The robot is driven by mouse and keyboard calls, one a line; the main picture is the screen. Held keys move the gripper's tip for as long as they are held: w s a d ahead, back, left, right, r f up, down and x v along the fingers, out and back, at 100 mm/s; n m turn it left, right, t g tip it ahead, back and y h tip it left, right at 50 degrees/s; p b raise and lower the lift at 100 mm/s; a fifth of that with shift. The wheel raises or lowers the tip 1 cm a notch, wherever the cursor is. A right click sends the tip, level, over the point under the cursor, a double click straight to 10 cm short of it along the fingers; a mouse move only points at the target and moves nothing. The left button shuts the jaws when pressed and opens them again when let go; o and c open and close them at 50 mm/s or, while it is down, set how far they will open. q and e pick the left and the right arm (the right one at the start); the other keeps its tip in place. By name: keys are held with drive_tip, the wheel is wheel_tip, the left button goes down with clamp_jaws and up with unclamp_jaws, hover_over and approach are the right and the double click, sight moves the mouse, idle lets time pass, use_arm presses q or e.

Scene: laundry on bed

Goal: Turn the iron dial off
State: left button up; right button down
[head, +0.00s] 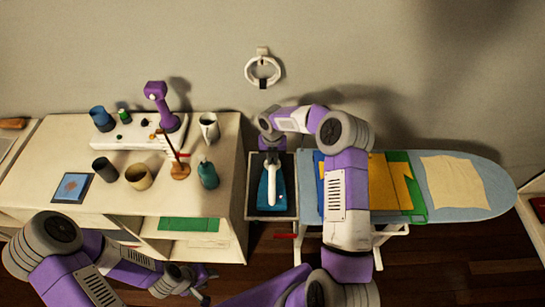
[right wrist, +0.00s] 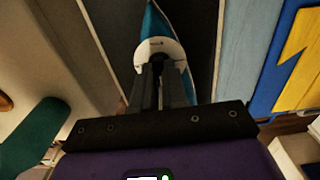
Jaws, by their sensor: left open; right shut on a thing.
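The blue and white iron (head: 272,185) lies in a dark rectangular rest at the left end of the ironing board (head: 497,188). My right gripper (head: 271,153) reaches down onto its far end and is shut on part of it. In the right wrist view, the closed fingers (right wrist: 162,72) meet the white upper part of the iron (right wrist: 158,50). The dial cannot be made out; the fingers cover the spot they hold. My left gripper (head: 207,285) is open and empty at the bottom of the head view, in front of the shelf unit.
Folded yellow, blue and green cloths and a cream cloth (head: 453,183) lie on the board. The white shelf unit (head: 225,165) at left carries cups, a green bottle (head: 208,175), a purple lamp (head: 160,100) and a tray. A ring (head: 263,70) hangs on the wall.

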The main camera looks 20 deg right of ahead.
idle(0.4)
drive_tip(key=c, duration=1.2)
unclamp_jaws()
drive_tip(key=shift+o, duration=0.2)
drive_tip(key=shift+r, duration=0.1)
wheel_tip(320, 180, up, 7)
drive_tip(key=shift+r, duration=0.2)
